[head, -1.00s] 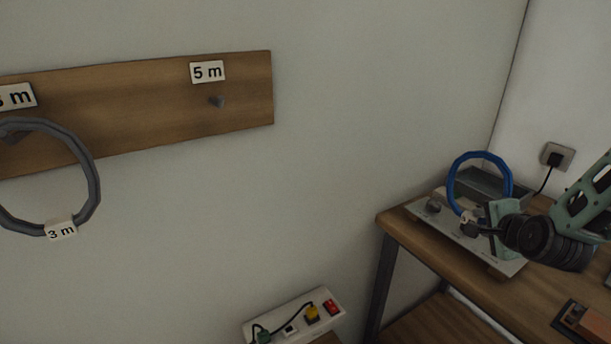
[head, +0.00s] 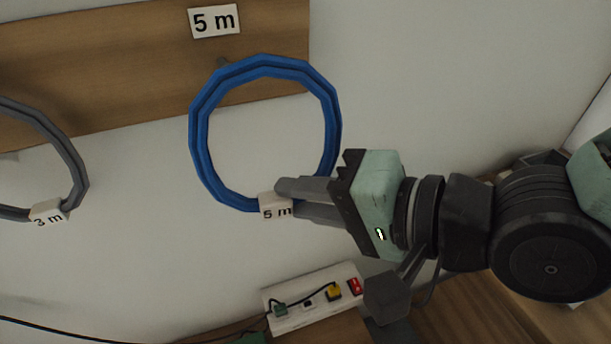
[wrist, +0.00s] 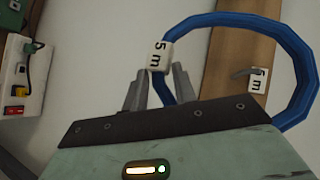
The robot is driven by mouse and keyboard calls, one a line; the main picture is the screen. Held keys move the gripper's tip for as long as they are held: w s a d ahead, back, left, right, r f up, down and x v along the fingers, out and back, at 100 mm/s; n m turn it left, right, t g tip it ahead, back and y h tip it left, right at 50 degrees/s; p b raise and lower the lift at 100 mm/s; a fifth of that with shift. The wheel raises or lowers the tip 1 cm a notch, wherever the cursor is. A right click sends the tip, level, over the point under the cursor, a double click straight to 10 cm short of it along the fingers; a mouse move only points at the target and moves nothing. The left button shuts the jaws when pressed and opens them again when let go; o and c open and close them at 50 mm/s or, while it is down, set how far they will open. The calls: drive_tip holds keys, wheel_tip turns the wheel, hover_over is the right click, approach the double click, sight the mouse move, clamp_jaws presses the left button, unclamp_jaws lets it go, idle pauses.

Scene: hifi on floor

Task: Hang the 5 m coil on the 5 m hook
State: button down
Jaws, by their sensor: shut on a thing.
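The blue coil (head: 201,150) with a "5 m" tag (head: 276,206) is held upright by my gripper (head: 283,202), which is shut on its lower part beside the tag. It also shows in the wrist view (wrist: 298,50), with my gripper (wrist: 158,88) at the tag. The 5 m hook (head: 223,61) is on the wooden board under the "5 m" label (head: 214,21). In the head view the coil's top edge overlaps the hook and partly hides it. In the wrist view the hook (wrist: 242,72) shows inside the ring's outline. I cannot tell the depth gap between them.
A grey coil (head: 72,165) with a "3 m" tag hangs at the left. The wooden board (head: 100,60) is fixed to the wall. A power strip (head: 310,305) with plugs and cables is below. The wall between is bare.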

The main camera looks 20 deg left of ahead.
drive_tip(key=shift+s+a+r+n+g, duration=0.2)
drive_tip(key=shift+s+r+n+g, duration=0.1)
drive_tip(key=shift+s, duration=0.3)
drive_tip(key=shift+s+a+r+n+g, duration=0.2)
drive_tip(key=shift+s+g, duration=0.1)
drive_tip(key=shift+s, duration=0.3)
drive_tip(key=shift+w+a+r+p, duration=0.15)
drive_tip(key=shift+w+a+p, duration=0.25)
drive_tip(key=shift+p, duration=0.95)
drive_tip(key=shift+w+a+f+p, duration=0.2)
drive_tip(key=shift+w+p, duration=0.2)
drive_tip(key=shift+p, duration=0.8)
drive_tip(key=shift+a+f, duration=0.1)
drive_tip(key=shift+f, duration=0.05)
drive_tip(key=shift+w+a+f, duration=0.15)
drive_tip(key=shift+w, duration=0.15)
drive_tip(key=w+a+f+b, duration=0.2)
drive_tip(key=w+a, duration=0.3)
drive_tip(key=w, duration=0.1)
drive_tip(key=shift+w+a, duration=0.25)
drive_tip(key=shift+w, duration=0.05)
drive_tip(key=shift+f, duration=0.1)
